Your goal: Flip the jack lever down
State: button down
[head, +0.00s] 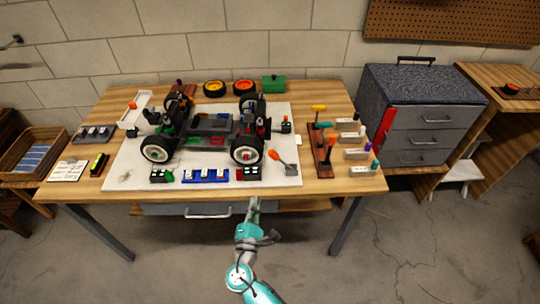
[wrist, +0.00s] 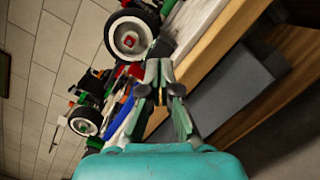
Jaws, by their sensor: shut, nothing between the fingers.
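The RC car (head: 205,130) sits on a white mat (head: 130,175) on the workbench, with its wheels on and its middle open. I cannot tell for certain which part is the jack lever. An orange-tipped lever-like piece (head: 274,156) lies by the car's right near wheel (head: 247,149). Small red-and-black blocks (head: 249,173) stand at the mat's near edge. My gripper (head: 254,203) is in front of the bench's near edge, apart from these. In the wrist view my gripper (wrist: 158,72) is shut and empty, with a car wheel (wrist: 128,38) beyond the fingertips.
A blue tray of parts (head: 205,176) lies on the mat's near side. A tool rack (head: 322,150) with upright handles stands to the right. A drawer (head: 200,210) is under the bench.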

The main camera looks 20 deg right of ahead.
aim_at(282, 161)
jog(key=shift+w+a+r+t+h, duration=0.15)
jog(key=shift+w+r, duration=0.4)
jog(key=shift+w, duration=0.05)
jog(key=shift+w+a+r+t+h, duration=0.1)
jog(key=shift+w+r+t+h, duration=0.05)
jog(key=shift+w+r, duration=0.4)
jog(key=x, duration=0.9)
jog(key=shift+w+d, duration=0.1)
jog(key=shift+w, duration=0.1)
jog(key=shift+s+d+r, duration=0.1)
jog(key=shift+d+r, duration=0.7)
jog(key=shift+d, duration=0.3)
jog(key=shift+s+d+r, duration=0.15)
jog(key=shift+d+r, duration=0.35)
jog(key=shift+r, duration=0.1)
